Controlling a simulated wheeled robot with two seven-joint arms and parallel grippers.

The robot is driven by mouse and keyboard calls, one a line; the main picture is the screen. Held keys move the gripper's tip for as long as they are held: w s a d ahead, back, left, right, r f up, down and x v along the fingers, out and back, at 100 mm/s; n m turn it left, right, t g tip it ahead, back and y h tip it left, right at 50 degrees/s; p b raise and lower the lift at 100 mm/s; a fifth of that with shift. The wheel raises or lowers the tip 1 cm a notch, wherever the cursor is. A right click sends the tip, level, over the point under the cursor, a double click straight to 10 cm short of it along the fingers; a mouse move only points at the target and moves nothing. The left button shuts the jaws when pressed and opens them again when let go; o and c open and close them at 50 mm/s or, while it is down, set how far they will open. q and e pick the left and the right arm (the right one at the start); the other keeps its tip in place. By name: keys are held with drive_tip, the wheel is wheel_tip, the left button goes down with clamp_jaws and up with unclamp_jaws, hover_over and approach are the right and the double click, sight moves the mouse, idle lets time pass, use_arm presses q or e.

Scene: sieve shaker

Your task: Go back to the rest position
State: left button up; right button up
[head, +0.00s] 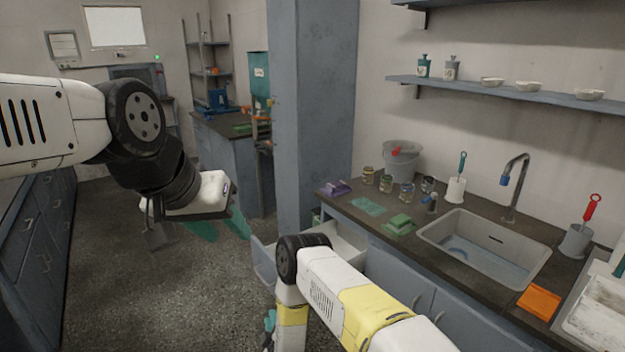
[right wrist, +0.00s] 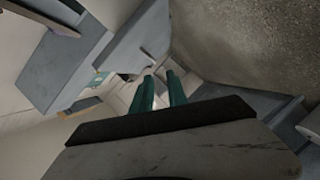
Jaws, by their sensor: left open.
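My left gripper (head: 220,228) hangs in the air at the left of the head view. Its teal fingers are spread, with nothing seen between them, over the open floor. My right arm comes in from the bottom of the head view and bends down in front of the counter. Only a little of my right gripper (head: 270,322) shows there, beside the yellow-banded forearm. In the right wrist view the two teal fingers of the right gripper (right wrist: 160,90) stand apart with a gap between them. I see no object held there.
The dark counter (head: 457,278) with a sink (head: 485,245) runs along the right. A drawer (head: 345,240) stands open under it, close to my right arm. A blue-grey pillar (head: 312,110) rises behind. Grey floor (head: 180,300) is clear below my left gripper.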

drive_tip(key=w+d+r+m+g, duration=0.1)
drive_tip(key=w+r+m, duration=0.1)
drive_tip(key=w+r, duration=0.55)
drive_tip(key=w+d+r+m+g, duration=0.1)
drive_tip(key=w+r, duration=0.4)
drive_tip(key=r, duration=0.5)
drive_tip(key=s+d+r+m+g, duration=0.15)
drive_tip(key=d+r, duration=0.25)
drive_tip(key=r, duration=0.6)
drive_tip(key=d+r+m+g, duration=0.15)
drive_tip(key=d+r, duration=0.25)
drive_tip(key=r, duration=0.6)
drive_tip(key=s+d+r+m+g+h, duration=0.1)
drive_tip(key=s+d+r+m, duration=0.3)
drive_tip(key=s+d+r, duration=0.7)
drive_tip(key=s+d+r+m+g, duration=0.1)
drive_tip(key=s+d+r+m, duration=0.1)
drive_tip(key=s, duration=1)
drive_tip(key=s+d+r+m+g+h, duration=0.1)
drive_tip(key=s+d, duration=0.3)
drive_tip(key=s, duration=0.9)
drive_tip(key=shift+d+r+m+g, duration=0.3)
drive_tip(key=shift+r+m, duration=0.4)
drive_tip(key=shift+r, duration=0.15)
